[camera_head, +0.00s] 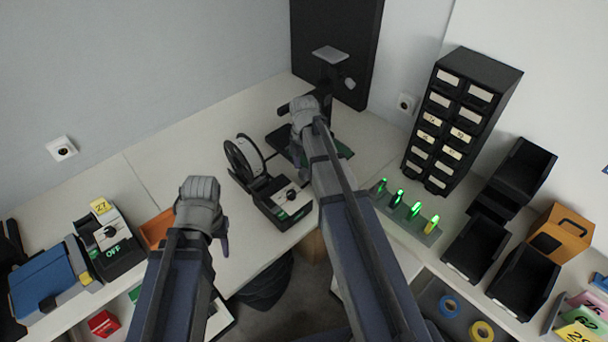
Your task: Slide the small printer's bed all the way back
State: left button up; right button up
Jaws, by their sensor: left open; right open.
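A dark machine (281,139) stands at the back middle of the bench, against the corner, and looks like the small printer. My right gripper (303,112) is over it and hides much of it. I cannot tell which part is the bed or whether the gripper touches it. My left gripper (205,207) is open and empty over the bench at the left, well away from the machine.
A black device with a reel (246,159) and a switch box (287,197) stands between my arms. A rack with green-lit pieces (410,212), a drawer cabinet (457,122) and black bins (477,247) are at the right. A box marked OFF (108,243) is at the left.

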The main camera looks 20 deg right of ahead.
jog(key=shift+f, duration=0.25)
grip_shut()
dwell(0.4)
dwell(0.9)
